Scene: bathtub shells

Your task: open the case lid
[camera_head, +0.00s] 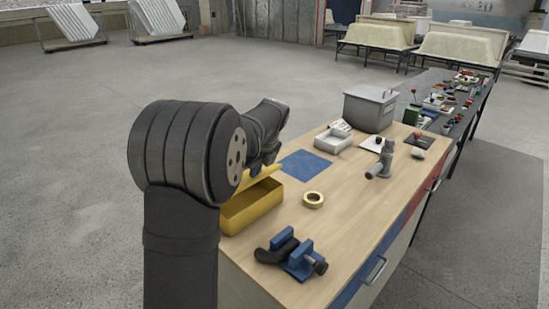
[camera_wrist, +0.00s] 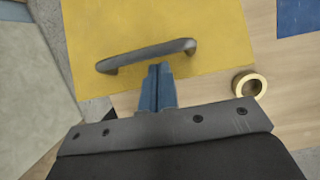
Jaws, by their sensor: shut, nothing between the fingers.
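The yellow case (camera_head: 252,208) sits at the near left edge of the workbench. Its lid (camera_head: 266,172) appears tilted up, with a gap between it and the case body; my arm hides part of it. In the wrist view the yellow lid (camera_wrist: 220,45) fills the upper middle. A dark bar handle (camera_wrist: 147,56) lies across it. My gripper (camera_wrist: 159,70) has its two blue fingers together, with nothing between them. The fingertips point at the handle's near side; I cannot tell whether they touch it. In the head view the gripper (camera_head: 255,169) is small and partly hidden at the lid.
A tape roll (camera_head: 313,200) lies right of the case, with a blue mat (camera_head: 305,165) behind. A blue vise (camera_head: 292,257) stands at the bench's near end. A grey metal box (camera_head: 370,107), a white device (camera_head: 333,138) and a grey upright tool (camera_head: 383,160) stand farther back.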

